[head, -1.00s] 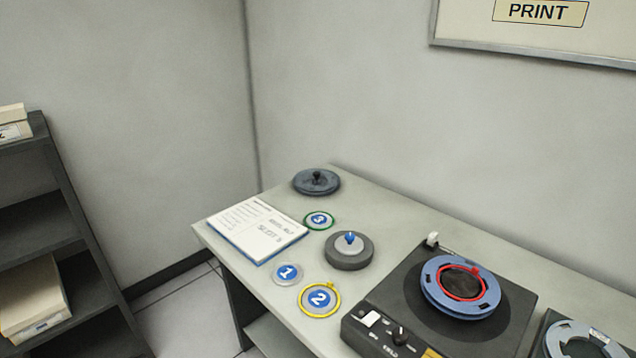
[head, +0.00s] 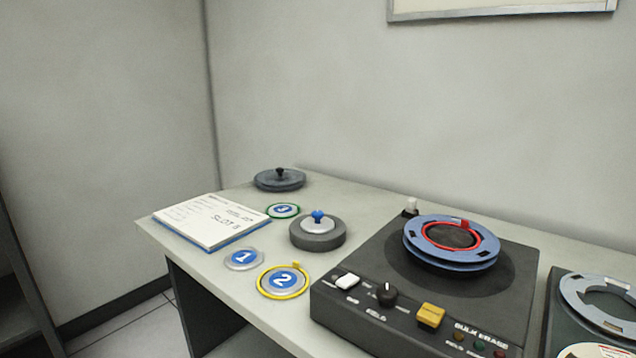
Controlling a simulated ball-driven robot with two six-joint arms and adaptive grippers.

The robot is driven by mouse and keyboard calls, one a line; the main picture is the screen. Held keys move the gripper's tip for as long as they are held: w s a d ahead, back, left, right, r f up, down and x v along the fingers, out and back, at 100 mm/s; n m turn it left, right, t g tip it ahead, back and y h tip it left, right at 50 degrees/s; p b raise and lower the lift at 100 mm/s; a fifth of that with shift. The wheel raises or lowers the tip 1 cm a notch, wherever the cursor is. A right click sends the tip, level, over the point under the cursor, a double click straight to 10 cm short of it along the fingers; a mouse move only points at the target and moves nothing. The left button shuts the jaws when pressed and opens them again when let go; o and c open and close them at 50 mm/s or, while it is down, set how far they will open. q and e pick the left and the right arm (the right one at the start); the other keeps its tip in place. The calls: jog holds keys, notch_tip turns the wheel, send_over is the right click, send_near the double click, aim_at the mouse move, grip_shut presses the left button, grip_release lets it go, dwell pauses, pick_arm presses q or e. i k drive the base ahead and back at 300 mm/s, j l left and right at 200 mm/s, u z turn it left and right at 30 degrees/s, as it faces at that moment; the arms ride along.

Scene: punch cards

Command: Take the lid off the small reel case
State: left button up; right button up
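A small dark grey round case (head: 318,238) sits on the table with a lighter grey top and a blue knob (head: 318,216) at its centre. Behind it to the left, a flat blue-grey round lid-like disc (head: 279,181) with a black knob lies near the table's back edge. I cannot tell for sure which of the two is the small reel case. Neither of my grippers shows in the head view.
Round markers 1 (head: 243,259), 2 (head: 283,281) and 3 (head: 282,210) surround the case. A bulk eraser (head: 425,285) bearing a blue reel (head: 452,256) stands to the right; another reel (head: 600,310) is farther right.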

aim_at(280, 178)
jog(key=i+j+z, duration=0.1)
jog(key=z, duration=0.4)
jog(key=j+z, duration=0.65)
jog(key=z, duration=0.3)
jog(key=j+z, duration=0.1)
jog(key=j, duration=0.35)
jog(key=j+z, duration=0.15)
jog(key=j, duration=0.35)
jog(key=k+j+z, duration=0.1)
jog(key=j, duration=0.35)
jog(key=k+j+z, duration=0.15)
jog(key=j, duration=0.3)
jog(key=j+z, duration=0.1)
jog(key=j, duration=0.35)
jog(key=k+j+z, duration=0.15)
jog(key=j, duration=0.25)
